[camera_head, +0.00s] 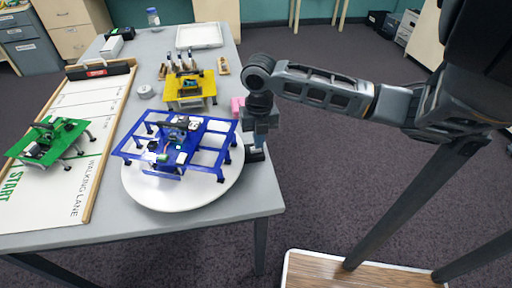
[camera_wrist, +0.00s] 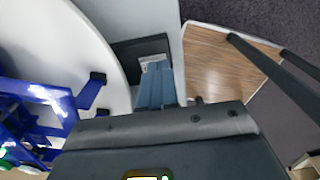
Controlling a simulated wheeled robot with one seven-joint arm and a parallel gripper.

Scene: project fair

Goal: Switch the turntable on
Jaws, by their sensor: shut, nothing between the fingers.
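The white round turntable (camera_head: 190,200) sits on the front right of the grey table, with a blue framed walking machine (camera_head: 180,145) standing on it. In the wrist view the turntable (camera_wrist: 62,30) fills the upper left. A small black box (camera_head: 257,155) lies beside its right rim, near the table's edge. In the wrist view this box (camera_wrist: 124,52) has a pale patch on top, partly hidden by my fingers. My gripper (camera_head: 256,144) is shut and empty, pointing down over the box. In the wrist view its fingertips (camera_wrist: 157,72) overlap the pale patch; I cannot tell if they touch it.
A yellow machine (camera_head: 190,90) and a pink block (camera_head: 237,107) stand behind the turntable. A green machine (camera_head: 50,142) stands on the walking lane board (camera_head: 95,110) at left. A white tray (camera_head: 199,36) lies at the back.

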